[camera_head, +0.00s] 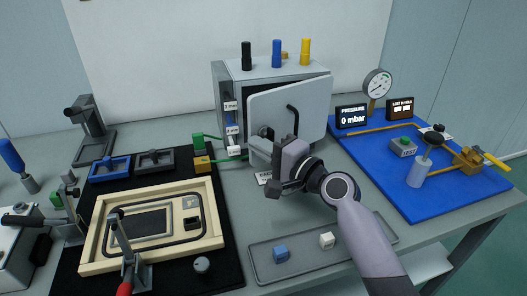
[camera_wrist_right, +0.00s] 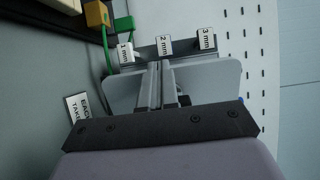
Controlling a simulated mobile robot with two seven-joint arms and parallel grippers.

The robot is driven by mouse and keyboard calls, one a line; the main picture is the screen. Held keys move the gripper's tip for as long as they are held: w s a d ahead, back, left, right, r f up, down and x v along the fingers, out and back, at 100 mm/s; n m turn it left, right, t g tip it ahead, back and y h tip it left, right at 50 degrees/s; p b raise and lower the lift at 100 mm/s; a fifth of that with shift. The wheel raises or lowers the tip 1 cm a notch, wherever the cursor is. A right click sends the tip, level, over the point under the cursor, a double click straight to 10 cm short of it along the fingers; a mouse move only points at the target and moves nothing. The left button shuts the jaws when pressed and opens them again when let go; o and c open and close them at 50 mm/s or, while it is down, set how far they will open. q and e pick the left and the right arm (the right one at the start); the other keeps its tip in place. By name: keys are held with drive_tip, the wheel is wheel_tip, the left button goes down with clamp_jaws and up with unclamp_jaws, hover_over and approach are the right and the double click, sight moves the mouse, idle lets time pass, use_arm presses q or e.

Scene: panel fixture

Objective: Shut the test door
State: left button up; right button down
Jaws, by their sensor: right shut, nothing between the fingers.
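The test box (camera_head: 228,98) is a grey cabinet at the back middle of the bench. Its test door (camera_head: 310,100) is a pale panel with a dark handle (camera_head: 293,118); it stands ajar, its left edge out from the box front. My right gripper (camera_head: 279,184) is in front of the door's lower part, shut and empty, and hides part of it. Whether it touches the door cannot be told. In the right wrist view the fingers (camera_wrist_right: 159,72) are together, with the 1 mm, 2 mm and 3 mm tags (camera_wrist_right: 164,45) beyond them. My left gripper is not in view.
A grey tray (camera_head: 258,272) with a blue and a white block lies in front. A blue board (camera_head: 370,165) with gauge and displays is at right. A wooden frame (camera_head: 90,262) on a black mat is at left. A wall panel (camera_head: 170,40) stands behind.

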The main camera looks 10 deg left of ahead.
drive_tip(key=shift+w+a, duration=0.4)
drive_tip(key=shift+a, duration=0.05)
idle(0.5)
